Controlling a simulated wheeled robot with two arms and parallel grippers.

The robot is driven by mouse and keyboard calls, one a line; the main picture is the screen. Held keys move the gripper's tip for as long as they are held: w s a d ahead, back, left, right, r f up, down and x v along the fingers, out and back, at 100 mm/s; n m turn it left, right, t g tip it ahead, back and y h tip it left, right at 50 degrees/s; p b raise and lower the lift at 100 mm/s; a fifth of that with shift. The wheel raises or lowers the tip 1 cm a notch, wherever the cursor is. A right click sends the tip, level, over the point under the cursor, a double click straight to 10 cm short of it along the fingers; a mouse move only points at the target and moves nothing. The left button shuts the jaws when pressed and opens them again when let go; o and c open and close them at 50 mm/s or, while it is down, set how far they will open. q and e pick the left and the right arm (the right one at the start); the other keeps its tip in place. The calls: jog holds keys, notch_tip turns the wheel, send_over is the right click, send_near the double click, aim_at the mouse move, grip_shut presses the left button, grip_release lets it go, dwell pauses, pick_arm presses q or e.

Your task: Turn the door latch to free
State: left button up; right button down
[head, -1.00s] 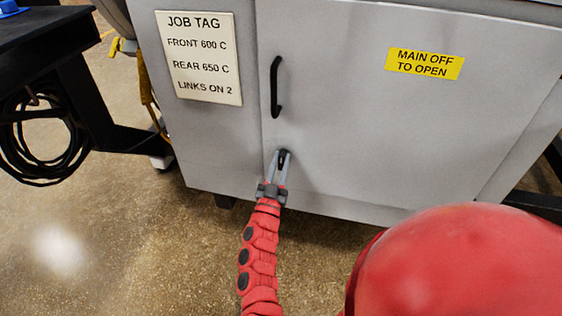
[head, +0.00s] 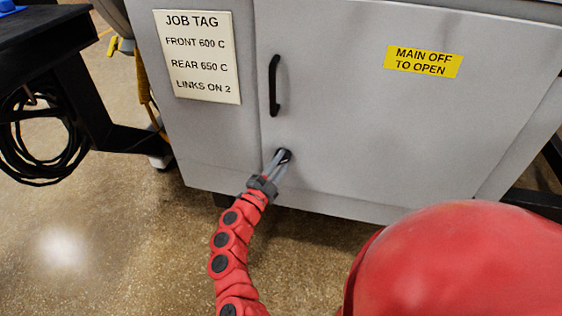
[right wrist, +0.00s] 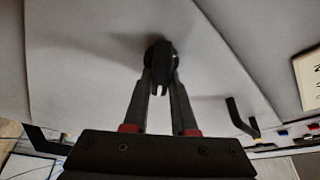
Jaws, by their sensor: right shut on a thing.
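The grey cabinet door (head: 380,125) is closed, with a black bar handle (head: 274,86) near its left edge. The small black door latch (head: 285,155) sits below that handle. In the right wrist view the latch (right wrist: 160,62) is a dark round knob on the door. My right gripper (head: 279,160) is shut on the latch, its two fingers on either side of it; it also shows in the right wrist view (right wrist: 160,82). The fingers partly hide the latch in the head view, so its exact angle is hard to tell. My left gripper is not in view.
A job tag (head: 198,98) is on the panel left of the door. A yellow label (head: 423,61) is on the door. A dark bench (head: 90,75) with coiled black cable (head: 40,150) stands at left. The floor in front is clear.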

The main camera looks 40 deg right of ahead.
jog(key=m+g, duration=0.1)
jog(key=m, duration=0.1)
jog(key=m+g+y, duration=0.1)
jog(key=m, duration=0.2)
jog(key=shift+d+f+m+b, duration=0.1)
jog(key=shift+f+m+b, duration=0.05)
jog(key=shift+m+b, duration=0.15)
jog(key=shift+s+m, duration=0.1)
jog(key=shift+m, duration=0.2)
jog(key=c, duration=0.7)
grip_release()
jog(key=p+v, duration=0.3)
jog(key=v, duration=1.4)
jog(key=shift+s+a+p, duration=0.1)
jog(key=shift+a+p, duration=0.15)
jog(key=shift+p, duration=0.05)
